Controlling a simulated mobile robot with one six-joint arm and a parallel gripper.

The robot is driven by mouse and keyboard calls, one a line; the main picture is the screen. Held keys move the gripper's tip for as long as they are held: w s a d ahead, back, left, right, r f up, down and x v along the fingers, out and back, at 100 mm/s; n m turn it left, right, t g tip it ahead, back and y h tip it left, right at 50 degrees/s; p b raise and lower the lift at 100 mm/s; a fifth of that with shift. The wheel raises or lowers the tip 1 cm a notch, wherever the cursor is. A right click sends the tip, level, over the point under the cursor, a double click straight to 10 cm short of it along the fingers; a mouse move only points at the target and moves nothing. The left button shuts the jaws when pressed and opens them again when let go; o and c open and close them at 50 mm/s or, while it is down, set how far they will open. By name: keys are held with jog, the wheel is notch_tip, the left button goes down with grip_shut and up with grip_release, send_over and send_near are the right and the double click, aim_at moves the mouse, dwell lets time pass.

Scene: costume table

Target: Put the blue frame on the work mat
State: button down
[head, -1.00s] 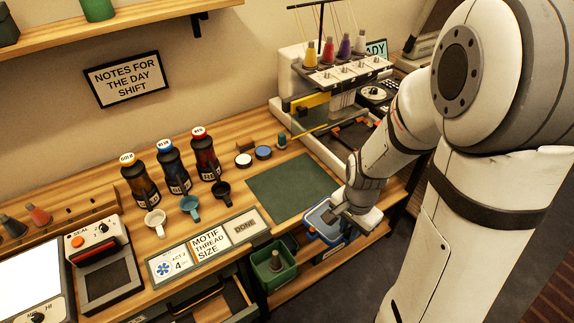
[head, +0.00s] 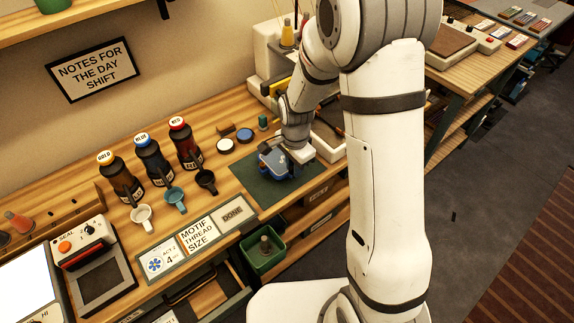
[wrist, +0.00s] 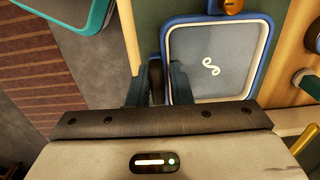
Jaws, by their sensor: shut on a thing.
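The blue frame (head: 270,165) is over the work mat (head: 254,190), a dark green rectangle on the wooden table. In the wrist view the frame (wrist: 264,62) has rounded corners, a grey-blue inside and a white looped motif. My gripper (wrist: 158,82) is shut on its left side there, one finger on each side of the rim. In the head view my gripper (head: 290,158) hides part of the frame. I cannot tell whether the frame touches the mat. Some mat (wrist: 277,25) shows beside the frame in the wrist view.
Three labelled bottles (head: 154,160) and three small cups (head: 175,200) stand left of the mat. A white and a blue round tin (head: 245,135) lie behind it. The embroidery machine (head: 265,70) is partly hidden by my arm. A green bin (head: 265,252) sits below the table edge.

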jog(key=shift+w+a, duration=0.5)
jog(key=shift+w, duration=0.25)
jog(key=shift+f, duration=1.9)
jog(key=c, duration=1.3)
grip_release()
jog(key=shift+r+p, duration=0.1)
jog(key=shift+p, duration=0.25)
notch_tip(320, 180, up, 12)
jog(key=f, duration=0.1)
jog(key=s+d+r+n+t, duration=0.1)
jog(key=s+d+r+n, duration=0.4)
jog(key=s+r, duration=0.2)
jog(key=s+d+r+n+t, duration=0.1)
jog(key=s+d+r+n, duration=0.4)
jog(key=s, duration=0.7)
jog(key=shift+s+d+r+n+t+b, duration=0.2)
jog(key=shift+d+r+n+t+b, duration=0.3)
jog(key=shift+r, duration=0.8)
jog(key=shift+a, duration=0.25)
